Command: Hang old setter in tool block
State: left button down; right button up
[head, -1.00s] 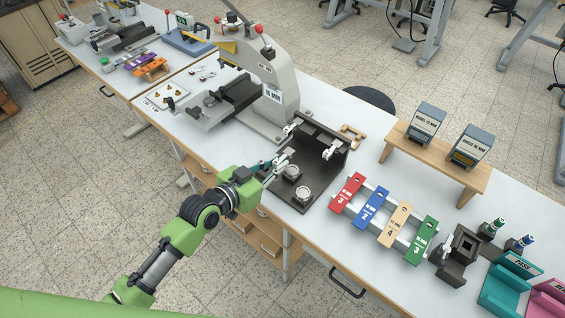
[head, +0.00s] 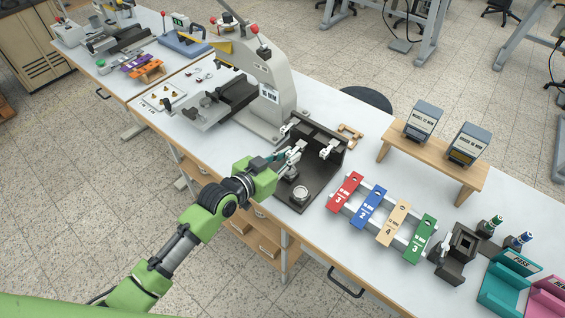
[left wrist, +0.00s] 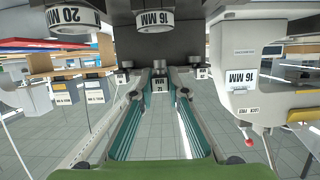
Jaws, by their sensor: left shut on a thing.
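The dark tool block (head: 325,172), with a base and a raised back wall, stands on the bench. Light grey tools with white tags sit at its back wall, one at the left (head: 288,130) and one at the right (head: 328,150). A round grey die (head: 300,193) stands on its base. My left gripper (head: 292,157) is over the block's left part, in front of the back wall. Its teal fingers (left wrist: 159,95) are shut on a small grey setter tagged 16 MM (left wrist: 160,85). Its exact contact with the block cannot be told. My right gripper is not in view.
A grey press (head: 275,80) tagged 16 MM stands behind and left of the block. A rack with red (head: 346,191), blue, tan and green plates lies to the right. A wooden stand (head: 440,165) holds two boxes.

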aim_at(301, 144)
pick_arm(q)
jog(key=shift+w+d, duration=0.5)
jog(key=shift+w, duration=0.25)
jog(key=shift+w+d, duration=0.1)
jog(key=shift+w, duration=0.05)
jog(key=shift+r, duration=0.1)
dwell(1.3)
jog(key=shift+w+d+b, duration=0.35)
jog(key=shift+w+d, duration=0.25)
jog(key=shift+w, duration=0.2)
jog(key=shift+w+d+b, duration=0.3)
jog(key=shift+w+d, duration=0.3)
jog(key=shift+w, duration=0.2)
dwell(0.4)
jog(key=c, duration=1.9)
grip_release()
